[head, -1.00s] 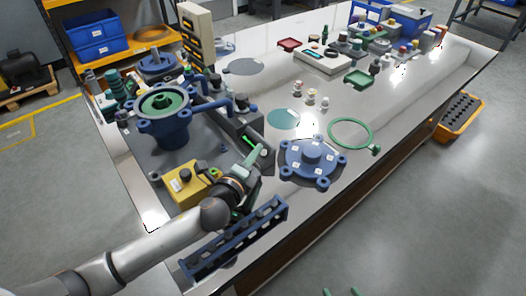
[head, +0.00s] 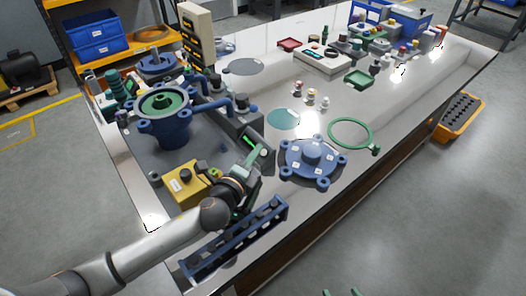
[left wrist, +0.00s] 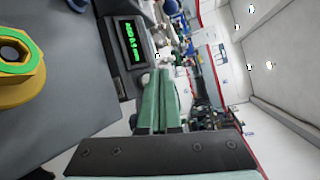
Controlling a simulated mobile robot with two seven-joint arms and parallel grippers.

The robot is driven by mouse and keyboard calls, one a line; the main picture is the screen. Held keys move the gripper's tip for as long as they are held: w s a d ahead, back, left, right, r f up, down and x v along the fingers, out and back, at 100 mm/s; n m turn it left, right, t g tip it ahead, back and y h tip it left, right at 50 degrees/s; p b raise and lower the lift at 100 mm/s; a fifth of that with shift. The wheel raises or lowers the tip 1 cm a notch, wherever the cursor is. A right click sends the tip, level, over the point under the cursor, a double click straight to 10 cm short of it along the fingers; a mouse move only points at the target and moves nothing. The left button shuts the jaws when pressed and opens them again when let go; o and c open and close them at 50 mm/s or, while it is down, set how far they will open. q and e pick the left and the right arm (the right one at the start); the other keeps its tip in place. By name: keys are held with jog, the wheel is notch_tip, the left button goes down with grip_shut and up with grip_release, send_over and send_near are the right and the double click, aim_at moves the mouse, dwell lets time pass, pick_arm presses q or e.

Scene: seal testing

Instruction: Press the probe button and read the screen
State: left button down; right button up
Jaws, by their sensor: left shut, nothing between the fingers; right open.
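The dark probe unit (head: 249,132) stands on the bench with a lit green screen (head: 254,143). In the left wrist view its screen (left wrist: 132,42) shows green characters turned sideways, too small to read surely. A small pale round knob (left wrist: 145,79), perhaps the button, sits on the unit's edge close to my fingertips. My left gripper (head: 252,155) is shut and empty, its green fingers (left wrist: 165,98) just in front of the unit. I cannot tell whether they touch it. My right gripper (head: 341,293) shows only its two separated green tips at the bottom edge, open.
A yellow box (head: 187,185) lies left of my left gripper. A blue flanged cover (head: 311,160) is close on the right, a blue slotted rack (head: 235,240) in front. A blue pump housing (head: 168,125) stands behind left. A green ring (head: 351,132) lies further right.

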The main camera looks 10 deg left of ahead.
pick_arm(q)
jog(key=shift+f, duration=0.1)
dwell(0.3)
jog(key=shift+w+d+f, duration=0.2)
jog(key=shift+w, duration=0.05)
jog(key=shift+w+d+f+b, duration=0.15)
jog(key=shift+f+b, duration=0.1)
jog(key=shift+b, duration=0.15)
dwell(0.6)
jog(key=shift+s+a+r+p, duration=0.35)
jog(key=shift+s+r+p, duration=0.15)
jog(key=shift+p, duration=0.25)
jog(key=shift+s+a+r+p, duration=0.35)
jog(key=shift+s+r+p, duration=0.05)
jog(key=shift+r+p, duration=0.25)
jog(key=shift+s+a+r+p, duration=0.35)
jog(key=shift+s+r+p, duration=0.1)
jog(key=shift+r+p, duration=0.2)
jog(key=shift+s+a+r+p, duration=0.4)
jog(key=shift+r+p, duration=0.2)
jog(key=shift+p, duration=0.1)
jog(key=shift+d+r, duration=0.1)
